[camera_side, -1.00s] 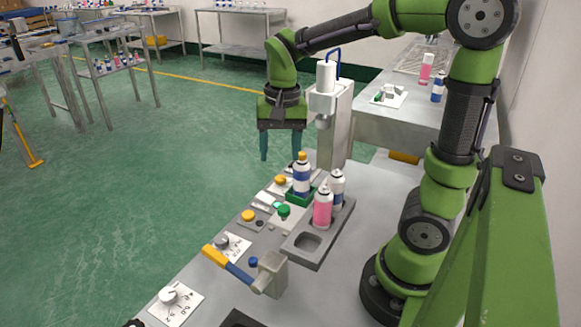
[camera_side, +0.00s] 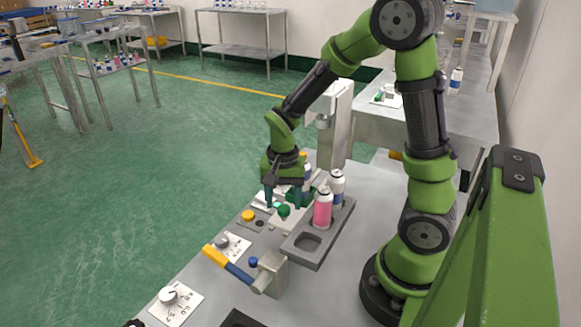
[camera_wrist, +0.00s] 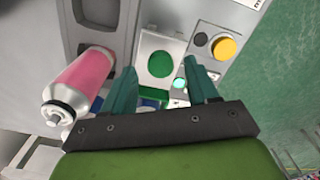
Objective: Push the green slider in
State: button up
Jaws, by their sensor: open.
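My gripper partly hides both in the side view. My gripper (camera_side: 283,204) is low over the bench, fingers pointing down, open, in front of the slider. In the wrist view, my gripper's fingers (camera_wrist: 160,68) are apart, with a round green knob (camera_wrist: 159,64) on a pale plate showing between and beyond them. Part of the slider (camera_wrist: 154,94) shows between the fingers too. I cannot tell whether a finger touches anything.
A yellow button (camera_side: 248,215) and a lever with a yellow handle (camera_side: 215,256) are nearer the camera. A teal light (camera_wrist: 180,83) is beside the right finger.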

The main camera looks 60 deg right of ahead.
jog(key=shift+f, duration=1.05)
grip_shut()
